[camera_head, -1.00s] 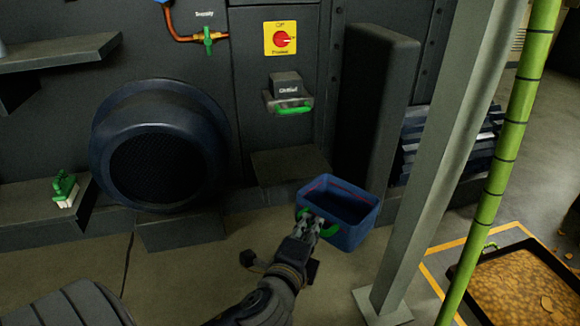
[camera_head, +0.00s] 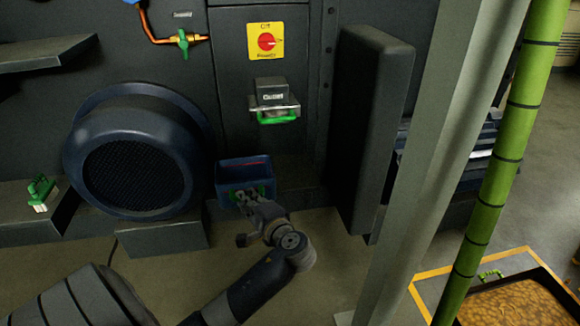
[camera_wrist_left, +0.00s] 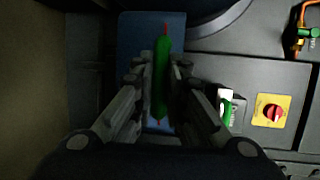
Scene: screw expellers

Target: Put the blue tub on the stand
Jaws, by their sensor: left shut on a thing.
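The blue tub (camera_head: 232,174) is upright beside the round dark-blue grille housing, over the left part of the dark stand (camera_head: 296,168) at the foot of the wall. I cannot tell whether its base touches the stand. My left gripper (camera_head: 250,198) is shut on the tub's green handle at its front side. In the left wrist view the green handle (camera_wrist_left: 161,78) lies between the fingers (camera_wrist_left: 160,85), with the blue tub wall (camera_wrist_left: 135,45) behind it. My right gripper is not in view.
The round grille housing (camera_head: 137,165) is close on the tub's left. A tall dark block (camera_head: 372,130) stands to the right, then a grey post (camera_head: 425,190) and a green pole (camera_head: 497,170). A transparent box with a green handle (camera_head: 277,116) hangs above.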

